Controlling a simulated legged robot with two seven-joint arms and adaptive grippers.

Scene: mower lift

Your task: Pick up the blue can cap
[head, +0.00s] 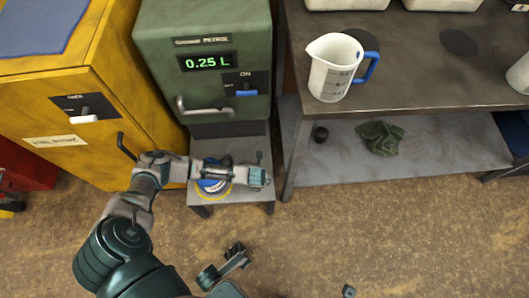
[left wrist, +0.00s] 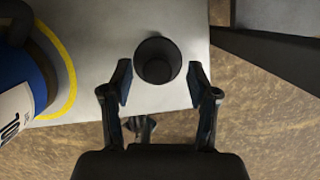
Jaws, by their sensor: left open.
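A small dark round cap (left wrist: 157,60), hollow-looking from above, sits on the grey stand near its front right corner in the left wrist view. My left gripper (left wrist: 160,72) is open, with one finger on each side of the cap and a gap to both. In the head view my left gripper (head: 261,179) is over the right part of the stand, and its wrist hides the cap. The blue can (head: 212,186) stands left of the gripper, partly covered by my arm. Its blue side and yellow ring show at the left of the wrist view (left wrist: 30,85).
The green petrol dispenser (head: 208,65), reading 0.25 L, stands behind the grey stand (head: 203,198). A yellow cabinet (head: 100,145) is at left. At right a workbench (head: 430,85) holds a white jug (head: 332,70); its lower shelf has a dark cylinder (head: 320,134) and green cloth (head: 381,138).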

